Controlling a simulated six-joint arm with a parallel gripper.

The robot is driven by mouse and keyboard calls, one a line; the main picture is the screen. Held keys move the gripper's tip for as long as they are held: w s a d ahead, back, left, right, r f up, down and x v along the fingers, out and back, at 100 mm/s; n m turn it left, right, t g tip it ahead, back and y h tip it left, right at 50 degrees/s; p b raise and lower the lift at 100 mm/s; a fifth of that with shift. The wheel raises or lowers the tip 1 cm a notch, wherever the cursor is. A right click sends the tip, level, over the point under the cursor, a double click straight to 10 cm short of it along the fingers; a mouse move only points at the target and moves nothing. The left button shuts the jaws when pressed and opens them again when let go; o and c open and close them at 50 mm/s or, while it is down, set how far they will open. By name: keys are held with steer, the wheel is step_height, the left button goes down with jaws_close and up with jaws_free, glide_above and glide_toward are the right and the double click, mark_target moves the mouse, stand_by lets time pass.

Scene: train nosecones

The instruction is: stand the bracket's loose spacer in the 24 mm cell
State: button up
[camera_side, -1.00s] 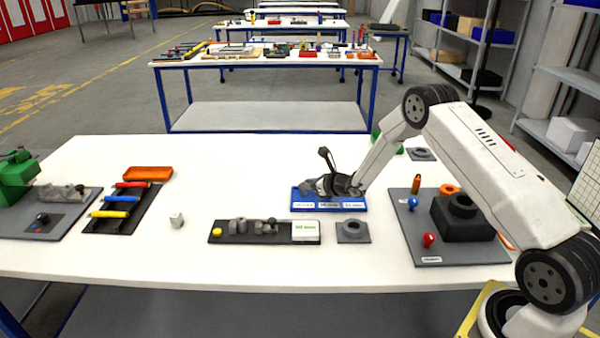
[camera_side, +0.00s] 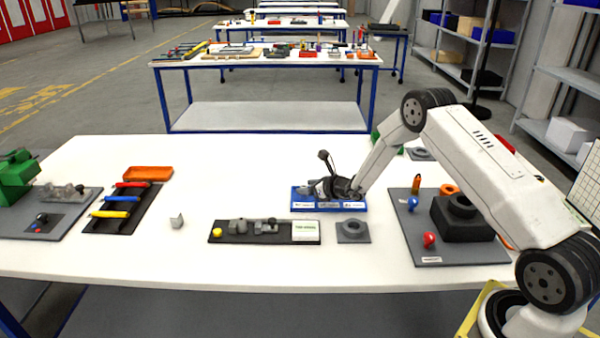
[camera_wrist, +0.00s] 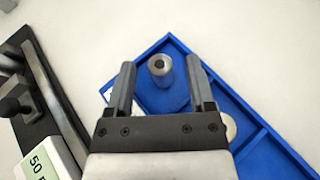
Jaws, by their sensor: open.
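The spacer (camera_wrist: 160,66) is a small grey cylinder with a dark hole in its top. In the wrist view it appears to stand upright inside a corner cell of the blue tray (camera_wrist: 277,150). My gripper (camera_wrist: 160,62) is open, with one finger on each side of the spacer and gaps showing between. In the side view my gripper (camera_side: 318,187) is low over the blue tray (camera_side: 318,208), and the spacer cannot be made out there. The tray has white labels on its front, too small to read. A pale round thing (camera_wrist: 229,126) is partly hidden by the right finger.
A grey plate with a ring (camera_side: 352,231) is in front. A grey board (camera_side: 420,246) stands right. Free table lies left.

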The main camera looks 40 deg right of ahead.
steer(key=shift+r, duration=0.15)
steer(key=v, duration=1.2)
steer(key=shift+s+a, duration=0.1)
stand_by(0.6)
steer(key=s+a+r+n+g+y, duration=0.1)
steer(key=s+a+n+g+y, duration=0.25)
steer(key=a+n, duration=0.4)
steer(key=s+a+r+n+g+y, duration=0.2)
steer(key=s+a+n+g, duration=0.3)
steer(key=a, duration=0.3)
steer(key=s+r+n+g+h, duration=0.1)
steer(key=s+r+n+h, duration=0.1)
steer(key=s+n, duration=0.4)
steer(key=s+a+r+n+g+h, duration=0.1)
steer(key=s+n+h, duration=0.4)
steer(key=n, duration=1.1)
steer(key=s+r, duration=0.1)
steer(key=s, duration=0.1)
steer(key=shift+s+a, duration=0.3)
steer(key=shift+s, duration=0.05)
